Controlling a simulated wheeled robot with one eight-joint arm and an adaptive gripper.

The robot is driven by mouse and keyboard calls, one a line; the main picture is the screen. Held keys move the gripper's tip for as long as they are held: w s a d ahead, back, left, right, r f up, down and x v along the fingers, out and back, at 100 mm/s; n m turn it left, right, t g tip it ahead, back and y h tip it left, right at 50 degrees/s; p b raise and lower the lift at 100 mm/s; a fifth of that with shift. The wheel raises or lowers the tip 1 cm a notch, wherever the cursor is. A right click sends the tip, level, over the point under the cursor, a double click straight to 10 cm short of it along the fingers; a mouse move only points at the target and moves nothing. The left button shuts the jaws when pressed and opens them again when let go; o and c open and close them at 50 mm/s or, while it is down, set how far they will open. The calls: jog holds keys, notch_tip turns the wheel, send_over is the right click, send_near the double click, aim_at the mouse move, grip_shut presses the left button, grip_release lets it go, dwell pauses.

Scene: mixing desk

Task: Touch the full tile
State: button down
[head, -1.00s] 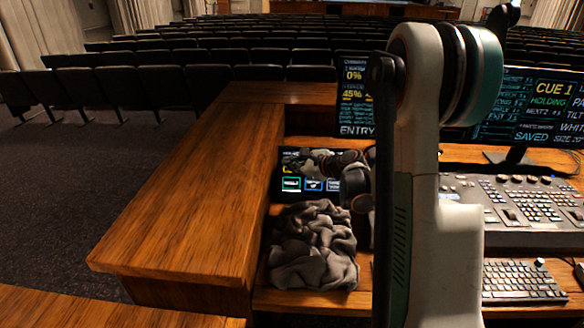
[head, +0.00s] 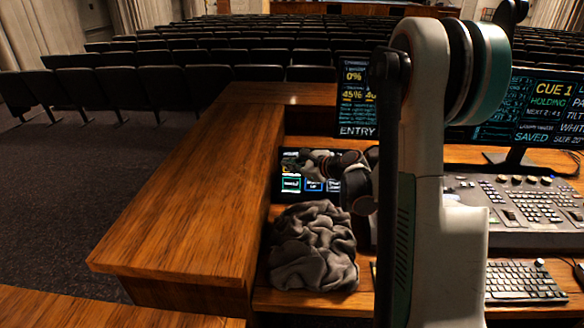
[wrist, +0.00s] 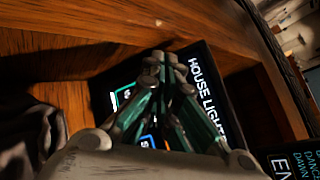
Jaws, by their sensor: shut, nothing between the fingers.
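The house lights touch panel (head: 286,196) is a dark screen in the desk's recess, with a row of outlined tiles. A green-outlined tile (head: 291,184) is at its left and a blue one (head: 314,185) beside it; their labels are too small to read, so I cannot tell which is the full tile. In the wrist view the panel (wrist: 232,118) shows "HOUSE LIGHT" lettering, and my fingers cover much of it. My gripper (wrist: 162,58) is shut and empty over the panel. It also shows in the head view (head: 306,160), above the tile row; contact cannot be told.
A crumpled grey cloth (head: 312,248) lies just in front of the panel. A wooden ledge (head: 190,190) borders the left. A monitor (head: 356,95) stands behind, and a console (head: 520,205) and keyboard (head: 525,282) are at right.

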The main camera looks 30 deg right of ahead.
jog(key=s, duration=0.1)
jog(key=s+a+r, duration=0.1)
jog(key=s+a+r+p, duration=0.1)
jog(key=shift+s+a+r, duration=0.15)
jog(key=shift+s+a, duration=0.1)
jog(key=shift+s, duration=0.1)
dwell(0.3)
dwell(0.5)
